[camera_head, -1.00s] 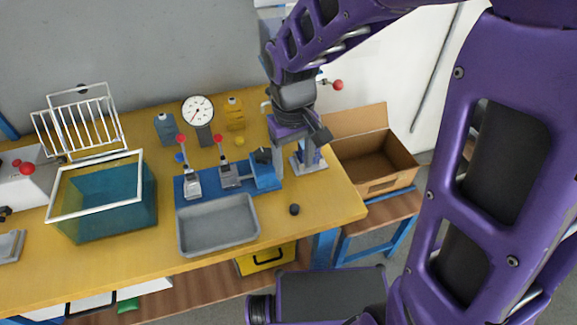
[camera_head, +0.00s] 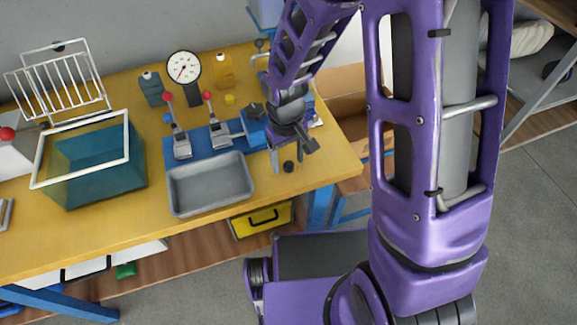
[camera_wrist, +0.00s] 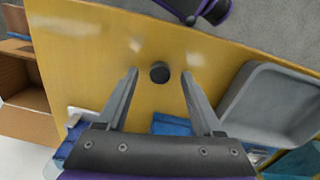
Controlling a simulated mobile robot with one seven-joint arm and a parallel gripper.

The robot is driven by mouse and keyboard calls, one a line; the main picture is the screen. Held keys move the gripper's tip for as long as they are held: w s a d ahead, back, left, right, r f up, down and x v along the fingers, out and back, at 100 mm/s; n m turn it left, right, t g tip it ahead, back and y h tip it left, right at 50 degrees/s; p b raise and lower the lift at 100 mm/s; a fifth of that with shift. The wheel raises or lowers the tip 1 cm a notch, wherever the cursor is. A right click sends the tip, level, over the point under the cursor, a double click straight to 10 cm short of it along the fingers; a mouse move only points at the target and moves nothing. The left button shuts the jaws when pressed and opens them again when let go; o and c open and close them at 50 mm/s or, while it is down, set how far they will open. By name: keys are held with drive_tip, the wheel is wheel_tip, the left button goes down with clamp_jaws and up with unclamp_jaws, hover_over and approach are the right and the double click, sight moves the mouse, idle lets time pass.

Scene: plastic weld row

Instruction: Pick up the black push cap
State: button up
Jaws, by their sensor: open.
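The black push cap (camera_head: 289,166) is a small dark round piece on the yellow table, just right of the grey tray in the head view. In the wrist view the cap (camera_wrist: 159,72) lies a little beyond the fingertips, roughly midway between their lines. My gripper (camera_wrist: 160,74) is open and empty, its two grey fingers spread wide with bare table between them. In the head view my gripper (camera_head: 282,168) is over the table beside the cap, pointing down. I cannot tell its exact height above the table.
The grey tray (camera_head: 211,186) stands close to the left of the cap in the head view. Behind it is a blue fixture with red-knobbed levers (camera_head: 216,132). A teal bin (camera_head: 90,165) is farther left. A cardboard box (camera_wrist: 20,75) stands beyond the table edge.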

drive_tip(key=shift+f, duration=0.3)
clamp_jaws()
idle(0.3)
